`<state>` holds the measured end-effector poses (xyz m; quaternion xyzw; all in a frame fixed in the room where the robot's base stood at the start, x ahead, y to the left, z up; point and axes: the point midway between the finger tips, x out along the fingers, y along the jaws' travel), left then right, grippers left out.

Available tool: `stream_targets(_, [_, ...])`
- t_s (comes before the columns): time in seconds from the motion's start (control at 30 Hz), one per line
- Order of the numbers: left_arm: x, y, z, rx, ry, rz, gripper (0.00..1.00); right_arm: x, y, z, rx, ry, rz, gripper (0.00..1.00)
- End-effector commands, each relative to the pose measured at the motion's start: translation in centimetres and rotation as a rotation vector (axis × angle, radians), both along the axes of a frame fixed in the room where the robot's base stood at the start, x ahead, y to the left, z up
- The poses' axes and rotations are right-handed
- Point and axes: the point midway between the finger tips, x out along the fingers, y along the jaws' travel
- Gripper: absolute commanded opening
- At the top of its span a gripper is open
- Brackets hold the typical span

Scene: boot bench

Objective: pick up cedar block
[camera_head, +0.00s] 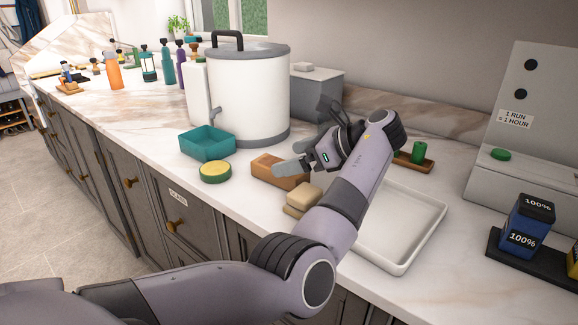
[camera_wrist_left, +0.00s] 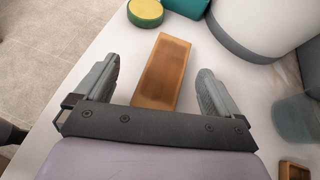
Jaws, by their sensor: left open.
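The cedar block (camera_head: 268,170) is a brown wooden bar lying on the marble counter, beside the yellow-green round tin. In the left wrist view the cedar block (camera_wrist_left: 163,70) lies lengthwise between the two fingers, with a gap on each side. My left gripper (camera_head: 294,157) is open and empty over the block's right end, hiding part of it in the head view. It also shows in the left wrist view (camera_wrist_left: 157,78), its fingers apart on either side of the block. Whether the fingertips are at the block's height is hard to tell. My right gripper is not in view.
A yellow-green tin (camera_head: 215,172) and a teal open box (camera_head: 207,144) stand left of the block. A white urn (camera_head: 247,95) stands behind. Tan sponge-like blocks (camera_head: 303,199) lie close on the right, near a white tray (camera_head: 437,213). The counter's front edge is close.

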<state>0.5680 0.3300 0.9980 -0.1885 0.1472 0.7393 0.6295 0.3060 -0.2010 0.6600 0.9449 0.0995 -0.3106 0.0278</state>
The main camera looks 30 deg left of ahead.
Motion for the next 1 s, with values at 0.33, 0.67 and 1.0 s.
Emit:
stream_targets(0.33, [0.0,-1.6,-0.3,-0.021,0.021,-0.046,0.96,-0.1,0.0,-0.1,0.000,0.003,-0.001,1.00])
stream_targets(0.67, [-0.3,2.3,-2.7,-0.019,0.018,-0.046,0.96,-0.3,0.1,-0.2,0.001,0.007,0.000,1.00])
stream_targets(1.0, [-0.4,3.0,-3.2,-0.020,0.018,-0.048,0.96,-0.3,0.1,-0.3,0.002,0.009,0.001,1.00])
